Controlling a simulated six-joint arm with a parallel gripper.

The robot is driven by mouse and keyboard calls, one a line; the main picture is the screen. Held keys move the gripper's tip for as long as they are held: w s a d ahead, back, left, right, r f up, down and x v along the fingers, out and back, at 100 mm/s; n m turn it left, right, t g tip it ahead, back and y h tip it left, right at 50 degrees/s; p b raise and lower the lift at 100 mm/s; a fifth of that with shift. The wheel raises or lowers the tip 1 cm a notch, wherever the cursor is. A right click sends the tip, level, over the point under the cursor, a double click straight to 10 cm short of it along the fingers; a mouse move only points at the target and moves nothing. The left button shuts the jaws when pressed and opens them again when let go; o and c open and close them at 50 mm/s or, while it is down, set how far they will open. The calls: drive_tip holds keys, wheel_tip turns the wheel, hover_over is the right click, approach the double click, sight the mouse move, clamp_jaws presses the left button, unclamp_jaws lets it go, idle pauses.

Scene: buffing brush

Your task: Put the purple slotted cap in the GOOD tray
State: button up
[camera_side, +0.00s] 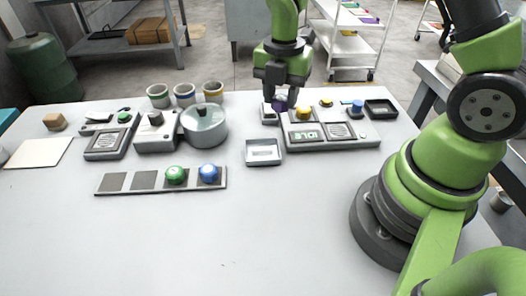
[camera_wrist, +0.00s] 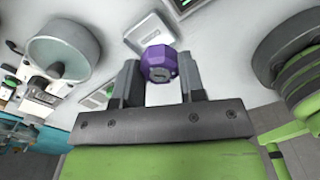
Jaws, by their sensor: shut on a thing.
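The purple slotted cap (camera_side: 280,104) is held between the fingers of my gripper (camera_side: 281,91), above the back of the table. In the wrist view the cap (camera_wrist: 159,61) sits between the two fingers of my gripper (camera_wrist: 158,78), its slotted face showing. A light, shallow tray (camera_side: 263,160) lies on the table in front of the cap, and a dark tray (camera_side: 381,108) stands at the back right. I cannot read a label on either, so I cannot tell which is the GOOD tray.
A console with an IDLE display (camera_side: 307,134) stands right of the light tray. A lidded grey drum (camera_side: 204,128) and several cups (camera_side: 185,94) are to the left. The front table is clear.

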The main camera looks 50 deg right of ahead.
drive_tip(key=w+a+n, duration=0.1)
drive_tip(key=a+n, duration=0.2)
drive_tip(key=n, duration=0.2)
hover_over(262, 153)
wheel_tip(262, 153, down, 6)
drive_tip(key=shift+s+r, duration=0.1)
drive_tip(key=shift+f, duration=2.3)
drive_tip(key=shift+f, duration=0.15)
drive_tip(key=o, duration=0.6)
